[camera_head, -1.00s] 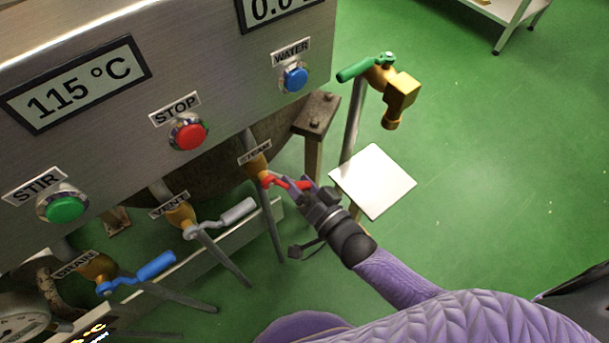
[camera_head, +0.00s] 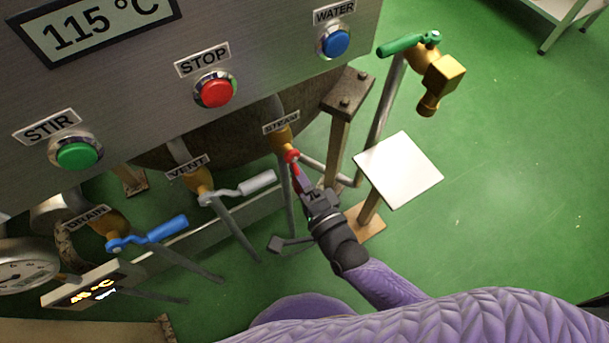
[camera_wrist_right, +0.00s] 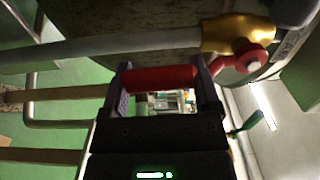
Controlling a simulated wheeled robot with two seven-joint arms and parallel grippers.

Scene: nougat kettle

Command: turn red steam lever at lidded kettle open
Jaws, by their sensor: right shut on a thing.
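The red steam lever (camera_head: 291,158) sits on the brass steam valve (camera_head: 281,139) under the STEAM label, below the kettle's panel. In the head view its handle points down and is mostly hidden by my right gripper (camera_head: 301,185). In the right wrist view, the red lever handle (camera_wrist_right: 160,78) lies across between the two fingers of my right gripper (camera_wrist_right: 163,85), which is shut on it. The lever's red pivot end (camera_wrist_right: 255,60) meets the brass valve body (camera_wrist_right: 236,34). The kettle body (camera_head: 235,130) shows dark behind the valves. My left gripper is not in view.
Left of the steam valve are the grey vent lever (camera_head: 245,187) and the blue drain lever (camera_head: 150,236). The green water lever (camera_head: 402,44) is at the right. A white square plate (camera_head: 398,170) stands close right of my right gripper. Green floor lies open at right.

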